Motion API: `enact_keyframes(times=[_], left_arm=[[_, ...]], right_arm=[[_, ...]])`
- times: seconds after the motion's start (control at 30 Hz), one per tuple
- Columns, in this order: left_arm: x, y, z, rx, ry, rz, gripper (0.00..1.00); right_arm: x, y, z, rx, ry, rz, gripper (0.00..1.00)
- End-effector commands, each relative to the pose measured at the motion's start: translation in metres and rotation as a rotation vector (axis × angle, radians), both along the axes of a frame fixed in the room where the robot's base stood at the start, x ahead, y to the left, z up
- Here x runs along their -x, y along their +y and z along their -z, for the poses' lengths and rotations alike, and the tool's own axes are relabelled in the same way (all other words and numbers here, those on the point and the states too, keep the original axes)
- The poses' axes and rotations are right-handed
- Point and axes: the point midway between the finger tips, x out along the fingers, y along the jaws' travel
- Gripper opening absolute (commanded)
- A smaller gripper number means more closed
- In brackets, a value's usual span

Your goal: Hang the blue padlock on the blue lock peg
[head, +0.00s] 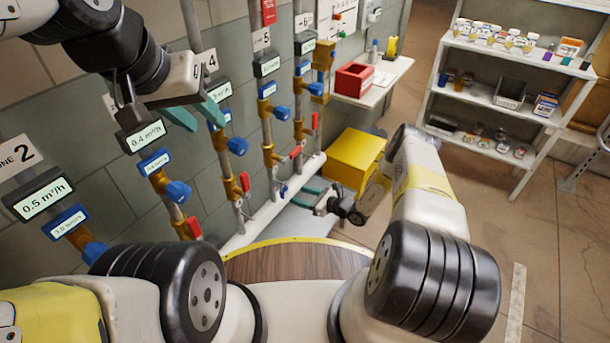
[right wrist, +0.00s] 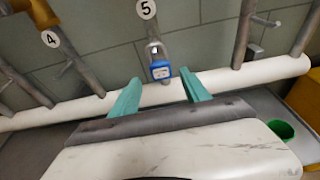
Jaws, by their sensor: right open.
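The blue padlock (right wrist: 161,70), with a pale label on its front, is upright below the number 5 plate in the right wrist view, in front of the wall and just above the white pipe. Its grey shackle is up, at a small fitting; I cannot tell whether it is looped around a peg there. A small blue spot in the head view (head: 283,190) looks like the same padlock. My right gripper (right wrist: 158,88) is open and empty; its teal fingers point at the padlock from a short distance. My left gripper (head: 207,122) is open and empty near the gauges.
Vertical pipes with blue and red valve handles and displays line the wall. A white horizontal pipe (right wrist: 90,107) runs along its foot. A yellow box (head: 353,160) stands beyond my right gripper. A white shelf (head: 490,95) stands at right, with open floor before it.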

Motion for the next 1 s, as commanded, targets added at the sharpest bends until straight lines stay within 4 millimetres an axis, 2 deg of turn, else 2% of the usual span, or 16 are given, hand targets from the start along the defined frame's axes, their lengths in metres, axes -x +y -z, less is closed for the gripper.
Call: enact_keyframes(times=[0.6, 1.0], left_arm=[[0.000, 0.000, 0.000, 0.000, 0.000, 0.000, 0.36], [0.000, 0.000, 0.000, 0.000, 0.000, 0.000, 0.36]], right_arm=[[-0.041, 0.058, 0.019, 0.000, 0.000, -0.002, 0.55], [-0.052, 0.072, 0.023, 0.001, 0.001, 0.000, 0.55]])
